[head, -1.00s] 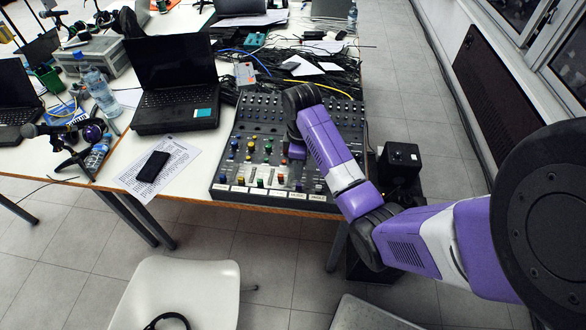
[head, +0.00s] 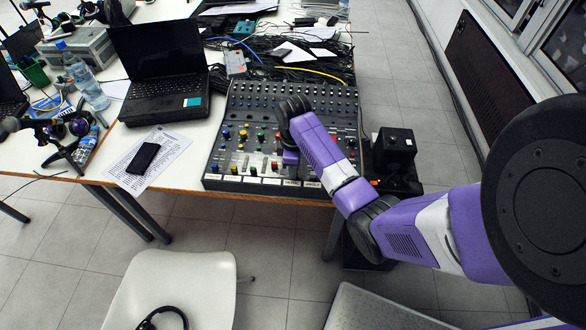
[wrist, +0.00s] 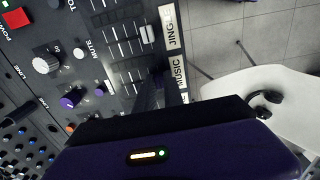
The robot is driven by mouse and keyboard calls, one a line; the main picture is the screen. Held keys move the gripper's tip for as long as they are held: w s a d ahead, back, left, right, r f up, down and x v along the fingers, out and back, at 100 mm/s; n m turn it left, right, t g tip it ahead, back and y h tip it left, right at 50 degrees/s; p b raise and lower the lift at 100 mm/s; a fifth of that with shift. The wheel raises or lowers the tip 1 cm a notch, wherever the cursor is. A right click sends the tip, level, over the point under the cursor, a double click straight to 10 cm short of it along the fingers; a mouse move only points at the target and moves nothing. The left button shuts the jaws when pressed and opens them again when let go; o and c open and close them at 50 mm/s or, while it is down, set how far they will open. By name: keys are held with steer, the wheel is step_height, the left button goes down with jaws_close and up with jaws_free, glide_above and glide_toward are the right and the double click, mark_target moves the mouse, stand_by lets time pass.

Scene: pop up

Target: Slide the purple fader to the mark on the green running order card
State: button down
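The mixing desk (head: 214,168) sits at the table's front edge, with coloured fader caps along its near part. My gripper (head: 290,157) is low over the right half of its fader area, pointing down. In the wrist view, dark finger shapes (wrist: 152,92) reach down to the fader slots beside the MUSIC label (wrist: 178,72). I cannot tell their gap or whether they touch a cap. A white fader cap (wrist: 147,33) shows in the JINGLE-side slot. I cannot pick out the purple fader; my gripper hides part of that area. No green running order card is recognisable.
A purple knob (wrist: 70,99) and a white knob (wrist: 45,63) stand near my gripper. A black laptop (head: 165,85) and a printed sheet (head: 166,151) with a phone (head: 143,158) lie left of the desk. Cables (head: 290,65) crowd behind it. A white chair (head: 170,280) stands in front.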

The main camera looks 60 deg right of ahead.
steer(key=shift+d+r, duration=0.1)
steer(key=shift+w+d+r+b, duration=0.1)
steer(key=shift+w+d+b, duration=0.15)
steer(key=shift+d, duration=0.45)
steer(key=shift+w+d+f+b, duration=0.1)
steer(key=shift+w+d+b, duration=0.2)
steer(key=shift+d, duration=0.45)
steer(key=shift+w+d+r+b, duration=0.1)
steer(key=shift+w+d+b, duration=0.15)
steer(key=shift+d, duration=0.45)
steer(key=c, duration=1.4)
jaws_free()
steer(key=shift+r+b, duration=0.4)
steer(key=shift+r, duration=3.45)
